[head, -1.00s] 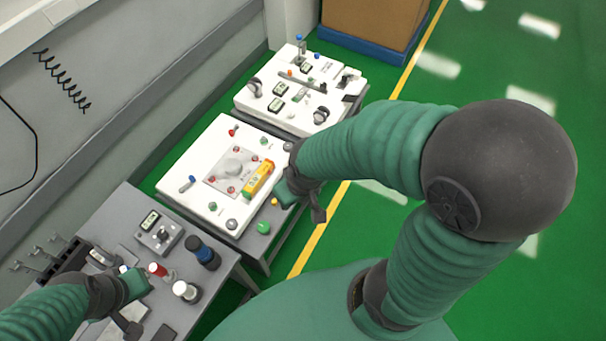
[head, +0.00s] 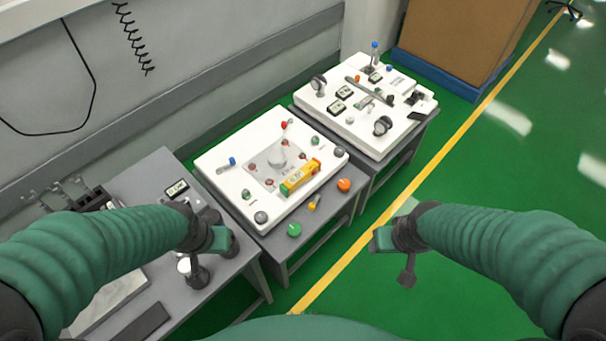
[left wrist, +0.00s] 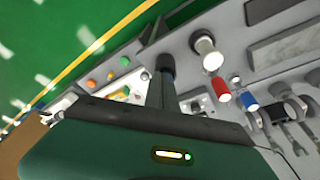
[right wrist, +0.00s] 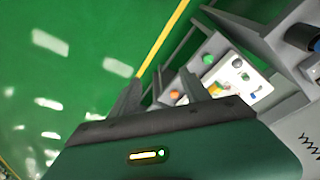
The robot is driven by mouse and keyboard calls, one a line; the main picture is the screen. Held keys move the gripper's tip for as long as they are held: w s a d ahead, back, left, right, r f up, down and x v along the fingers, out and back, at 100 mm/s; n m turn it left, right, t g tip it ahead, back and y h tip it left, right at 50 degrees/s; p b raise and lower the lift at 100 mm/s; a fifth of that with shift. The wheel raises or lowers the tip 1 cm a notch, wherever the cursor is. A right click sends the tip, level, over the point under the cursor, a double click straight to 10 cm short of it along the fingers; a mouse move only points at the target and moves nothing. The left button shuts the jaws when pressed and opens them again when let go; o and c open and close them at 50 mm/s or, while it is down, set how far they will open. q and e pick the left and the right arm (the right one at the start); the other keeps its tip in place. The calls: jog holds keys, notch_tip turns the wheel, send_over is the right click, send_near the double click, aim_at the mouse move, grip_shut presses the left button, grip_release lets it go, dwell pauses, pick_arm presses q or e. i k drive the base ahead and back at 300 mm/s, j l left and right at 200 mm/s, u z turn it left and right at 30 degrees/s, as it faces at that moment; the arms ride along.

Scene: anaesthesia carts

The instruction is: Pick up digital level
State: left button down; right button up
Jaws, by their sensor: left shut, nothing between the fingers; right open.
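The digital level (head: 300,178) is a yellow and orange bar with green at one end. It lies on the white panel (head: 218,163) of the middle cart, near its right edge. My right gripper (head: 391,256) is open and empty over the green floor, to the right of that cart and apart from the level. My left gripper (head: 212,246) is shut and empty, above the near grey cart (head: 143,178). The left wrist view shows its closed fingers (left wrist: 164,72). The level is too small to make out clearly in either wrist view.
Green (head: 294,230) and orange (head: 344,185) knobs sit on the middle cart's grey front strip. A second white panel (head: 345,125) with gauges stands behind. A brown box (head: 460,45) is at the back. The floor at right is clear.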

aim_at(300, 177)
jog(key=i+l+u, duration=0.1)
jog(key=l, duration=0.25)
jog(key=i+l+u, duration=0.1)
jog(key=i+l, duration=0.2)
jog(key=i+l+u, duration=0.1)
jog(key=l, duration=0.35)
jog(key=i+l+u, duration=0.1)
jog(key=i+l, duration=0.15)
jog(key=l+u, duration=0.1)
jog(key=u, duration=1.45)
